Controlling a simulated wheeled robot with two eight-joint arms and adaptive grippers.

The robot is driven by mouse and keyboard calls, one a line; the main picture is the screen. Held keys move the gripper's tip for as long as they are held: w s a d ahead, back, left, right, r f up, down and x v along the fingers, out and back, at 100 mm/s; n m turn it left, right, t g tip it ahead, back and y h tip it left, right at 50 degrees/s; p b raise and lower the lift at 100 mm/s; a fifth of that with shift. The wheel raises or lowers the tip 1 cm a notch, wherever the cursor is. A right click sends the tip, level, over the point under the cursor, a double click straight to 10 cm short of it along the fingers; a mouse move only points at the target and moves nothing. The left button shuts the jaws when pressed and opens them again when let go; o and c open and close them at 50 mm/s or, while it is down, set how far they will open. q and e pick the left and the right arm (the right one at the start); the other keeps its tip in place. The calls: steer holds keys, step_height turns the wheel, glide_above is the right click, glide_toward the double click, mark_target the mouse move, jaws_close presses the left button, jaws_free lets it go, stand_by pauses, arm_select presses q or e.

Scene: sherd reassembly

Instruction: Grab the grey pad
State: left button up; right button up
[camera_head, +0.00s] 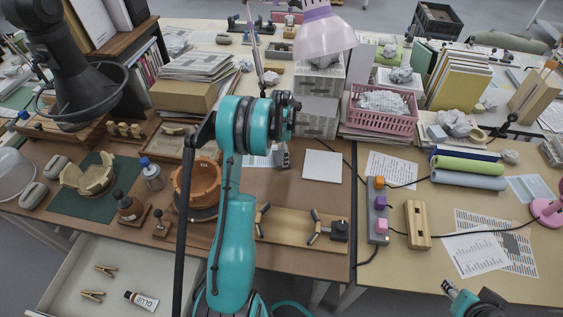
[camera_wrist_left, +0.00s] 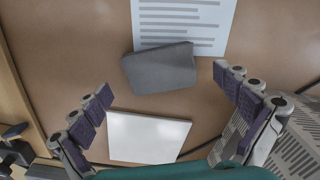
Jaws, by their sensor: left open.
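The grey pad (camera_wrist_left: 160,68) lies flat on the brown table in the left wrist view, its upper part over the edge of a printed sheet (camera_wrist_left: 182,22). My left gripper (camera_wrist_left: 167,112) is open and empty, with its purple-padded fingers spread to either side, nearer the bottom of the picture than the pad. No finger appears to touch the pad. In the head view the left gripper (camera_head: 282,153) points down at the table left of a white square tile, and I cannot clearly tell the pad from the fingers there. Part of my right arm shows at the bottom right.
The white tile (camera_head: 322,166) lies close to the pad; the left wrist view shows it too (camera_wrist_left: 148,137). A terracotta pot (camera_head: 197,187) stands left of my arm. A newspaper-covered stack (camera_head: 317,108) stands behind. A black cable runs on the right.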

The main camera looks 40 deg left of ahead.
arm_select(q)
steer(key=shift+f, duration=0.95)
steer(key=shift+r, duration=0.1)
steer(key=shift+c, duration=0.3)
steer(key=c, duration=1.1)
steer(key=shift+c, duration=0.2)
steer(key=shift+r, duration=0.15)
